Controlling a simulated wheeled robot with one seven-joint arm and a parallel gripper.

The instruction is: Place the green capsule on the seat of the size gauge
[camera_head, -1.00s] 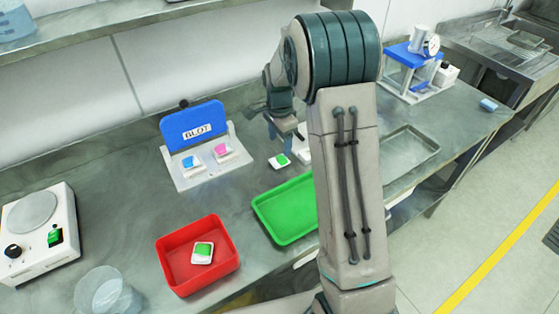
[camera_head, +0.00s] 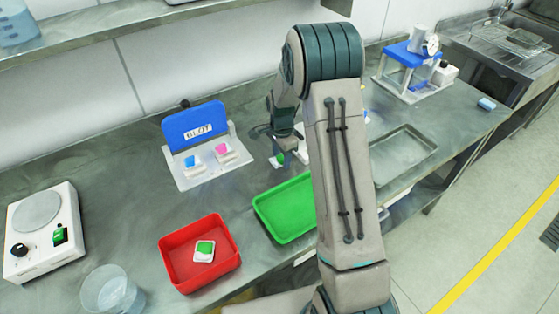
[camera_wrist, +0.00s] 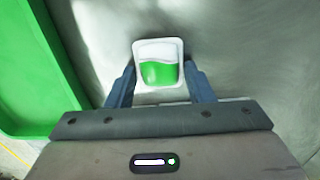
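A green-and-white capsule (camera_wrist: 159,72) lies on the grey bench between the fingertips of my gripper (camera_wrist: 160,84) in the wrist view. In the head view it shows partly, as a small green and white patch (camera_head: 278,160) just below my gripper (camera_head: 281,148). The fingers are apart, one on each side of the capsule. I see no clear grip on it. A device with a blue top and a round dial (camera_head: 413,66), which looks like the size gauge, stands at the back right. Its seat is not clear to see.
A green tray (camera_head: 265,208) lies just in front of my gripper. A red tray (camera_head: 170,254) holds another green-and-white piece (camera_head: 204,251). The BLOT stand (camera_head: 195,128) holds a blue and a pink piece. A metal tray (camera_head: 404,157) lies right of my arm.

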